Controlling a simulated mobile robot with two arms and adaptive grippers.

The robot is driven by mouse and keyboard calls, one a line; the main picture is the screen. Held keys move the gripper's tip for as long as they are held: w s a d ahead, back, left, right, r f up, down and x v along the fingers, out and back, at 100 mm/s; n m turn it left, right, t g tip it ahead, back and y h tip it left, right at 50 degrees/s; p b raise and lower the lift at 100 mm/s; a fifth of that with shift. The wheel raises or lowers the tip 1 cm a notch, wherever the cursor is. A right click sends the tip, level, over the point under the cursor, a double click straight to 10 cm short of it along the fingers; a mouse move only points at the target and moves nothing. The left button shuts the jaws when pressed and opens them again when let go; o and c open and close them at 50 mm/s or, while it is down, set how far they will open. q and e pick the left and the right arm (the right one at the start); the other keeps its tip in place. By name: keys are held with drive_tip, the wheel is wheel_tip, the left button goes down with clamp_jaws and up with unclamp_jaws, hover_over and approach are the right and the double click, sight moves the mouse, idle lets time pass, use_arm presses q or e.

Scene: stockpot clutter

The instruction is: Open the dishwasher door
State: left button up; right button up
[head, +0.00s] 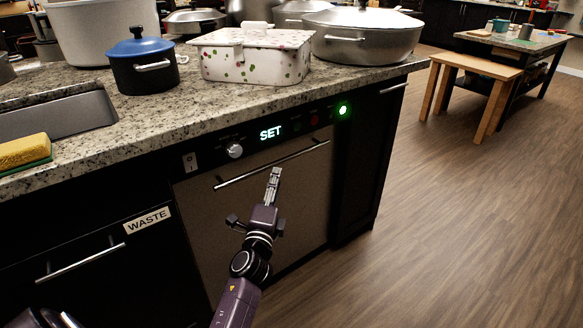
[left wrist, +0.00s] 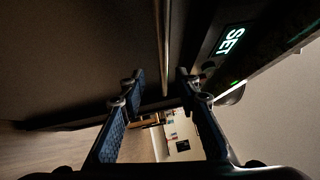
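The dishwasher door (head: 250,215) is a brushed metal front under the counter and is shut. Its long bar handle (head: 236,179) runs along the top of the door. Above it is a black control panel (head: 290,132) with a lit "SET" display and a green light. My left gripper (head: 275,172) is in front of the door, close to the handle. In the left wrist view its two fingers (left wrist: 160,88) are apart, with the handle bar (left wrist: 163,45) running lengthwise between them in the picture. I cannot tell whether they touch it.
The granite counter (head: 200,110) above carries a blue-lidded pot (head: 143,70), a spotted white container (head: 255,62) and a large metal pot (head: 362,42). A "WASTE" drawer (head: 100,235) is left of the dishwasher. The wooden floor (head: 450,230) to the right is clear.

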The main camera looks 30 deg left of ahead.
sight(278, 165)
use_arm(q)
drive_tip(key=shift+w+a+r, duration=0.25)
drive_tip(key=shift+w+r, duration=0.15)
drive_tip(key=shift+w, duration=0.05)
drive_tip(key=x, duration=0.6)
drive_tip(key=shift+w+a, duration=0.15)
drive_tip(key=shift+w, duration=0.2)
clamp_jaws()
